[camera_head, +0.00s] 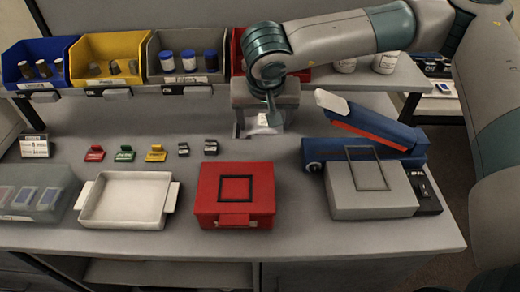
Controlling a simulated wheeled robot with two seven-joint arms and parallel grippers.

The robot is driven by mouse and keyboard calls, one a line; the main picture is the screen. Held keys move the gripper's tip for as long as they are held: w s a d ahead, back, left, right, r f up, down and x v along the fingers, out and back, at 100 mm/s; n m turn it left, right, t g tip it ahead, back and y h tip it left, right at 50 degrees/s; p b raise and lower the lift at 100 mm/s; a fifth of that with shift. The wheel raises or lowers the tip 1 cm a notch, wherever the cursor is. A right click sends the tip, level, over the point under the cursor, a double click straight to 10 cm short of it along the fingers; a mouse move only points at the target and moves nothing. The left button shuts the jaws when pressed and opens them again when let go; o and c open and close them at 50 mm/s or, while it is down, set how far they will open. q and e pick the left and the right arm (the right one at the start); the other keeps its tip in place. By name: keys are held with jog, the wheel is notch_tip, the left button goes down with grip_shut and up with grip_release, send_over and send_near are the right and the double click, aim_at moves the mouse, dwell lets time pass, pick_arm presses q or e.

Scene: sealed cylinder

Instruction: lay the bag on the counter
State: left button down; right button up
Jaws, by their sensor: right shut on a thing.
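My right gripper (264,122) reaches down over the back middle of the counter (330,240), below the shelf front. It is shut on a small pale, whitish thing that appears to be the bag (263,119). Most of this thing is hidden by the gripper and wrist, so its shape is unclear. I cannot tell whether its lower edge touches the counter. My left gripper is not in view.
A red case (235,222), a white tray (125,215) and a translucent container (35,205) stand along the front. A grey box (370,203) and blue device (365,140) stand at right. Small coloured clips (155,154) lie left of the gripper. Bins (110,48) line the shelf.

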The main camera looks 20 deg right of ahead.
notch_tip(320, 180, down, 5)
jog(key=shift+f+p, duration=0.1)
jog(key=shift+p, duration=0.35)
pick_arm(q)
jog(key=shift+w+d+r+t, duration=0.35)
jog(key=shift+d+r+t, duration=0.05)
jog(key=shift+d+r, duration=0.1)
pick_arm(e)
jog(key=shift+f, duration=0.4)
jog(key=shift+f+p, duration=0.45)
jog(key=shift+f, duration=1)
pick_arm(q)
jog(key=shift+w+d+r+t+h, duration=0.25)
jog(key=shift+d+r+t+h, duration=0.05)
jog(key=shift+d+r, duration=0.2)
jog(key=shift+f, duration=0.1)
